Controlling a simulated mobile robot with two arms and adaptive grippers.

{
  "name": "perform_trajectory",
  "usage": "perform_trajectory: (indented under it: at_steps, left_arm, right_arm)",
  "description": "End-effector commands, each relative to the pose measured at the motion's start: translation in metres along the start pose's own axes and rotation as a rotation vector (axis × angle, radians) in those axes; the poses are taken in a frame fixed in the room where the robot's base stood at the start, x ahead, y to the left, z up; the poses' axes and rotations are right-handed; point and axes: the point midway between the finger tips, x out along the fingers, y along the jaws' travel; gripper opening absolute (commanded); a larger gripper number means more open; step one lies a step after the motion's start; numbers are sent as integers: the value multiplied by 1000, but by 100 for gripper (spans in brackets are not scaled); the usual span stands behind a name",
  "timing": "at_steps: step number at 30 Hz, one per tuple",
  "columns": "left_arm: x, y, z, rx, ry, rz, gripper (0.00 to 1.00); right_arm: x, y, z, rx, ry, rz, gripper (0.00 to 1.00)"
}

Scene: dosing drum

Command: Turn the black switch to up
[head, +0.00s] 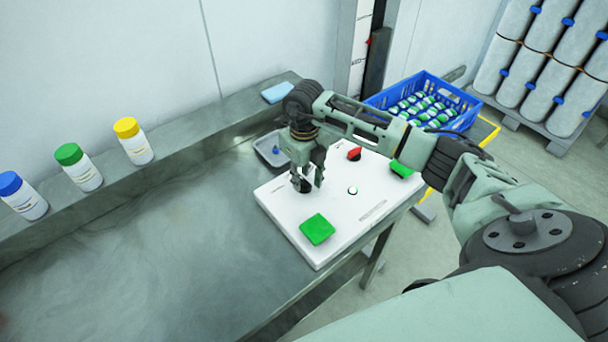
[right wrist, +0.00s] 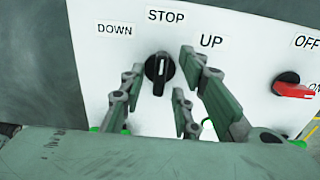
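The black switch (right wrist: 159,68) is a round knob with a white line, on a white panel (right wrist: 232,60). In the right wrist view the labels DOWN (right wrist: 115,30), STOP (right wrist: 166,16) and UP (right wrist: 212,41) stand around it, and its line points about at STOP. My right gripper (head: 311,185) is above the panel in the head view, pointing down, with the switch (head: 301,184) at its fingers. In the right wrist view its fingers are spread, with the switch between and just beyond them; I cannot tell whether they touch it. My left gripper is not in view.
A red switch (head: 354,153) with OFF and ON labels and green pads (head: 317,229) sit on the same panel. A grey tray (head: 268,151) is behind it. A blue crate (head: 370,103) stands beyond. The steel table is clear at left; capped bottles (head: 133,143) line the ledge.

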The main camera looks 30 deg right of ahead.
Motion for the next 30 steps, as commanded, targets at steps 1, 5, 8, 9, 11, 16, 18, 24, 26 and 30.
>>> perform_trajectory:
  at_steps: [1,5,8,9,11,16,18,24,26,30]
  left_arm:
    - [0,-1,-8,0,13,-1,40]
    - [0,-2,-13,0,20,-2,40]
    - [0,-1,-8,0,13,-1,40]
    - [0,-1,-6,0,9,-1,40]
    - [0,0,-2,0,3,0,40]
    - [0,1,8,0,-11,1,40]
    - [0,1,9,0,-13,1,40]
    - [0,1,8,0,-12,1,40]
    - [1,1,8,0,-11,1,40]
    - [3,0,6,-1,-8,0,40]
  right_arm:
    - [0,0,0,0,0,0,30]
    - [0,0,0,0,0,0,26]
    - [0,0,0,0,0,0,17]
    - [0,0,0,0,0,0,14]
    - [0,0,0,0,0,0,9]
    - [0,0,0,0,-1,0,0]
    - [-1,0,0,0,-1,0,0]
    - [-1,0,0,8,-1,0,0]
    - [-1,0,0,19,-1,0,0]
    - [0,0,1,67,-2,0,0]
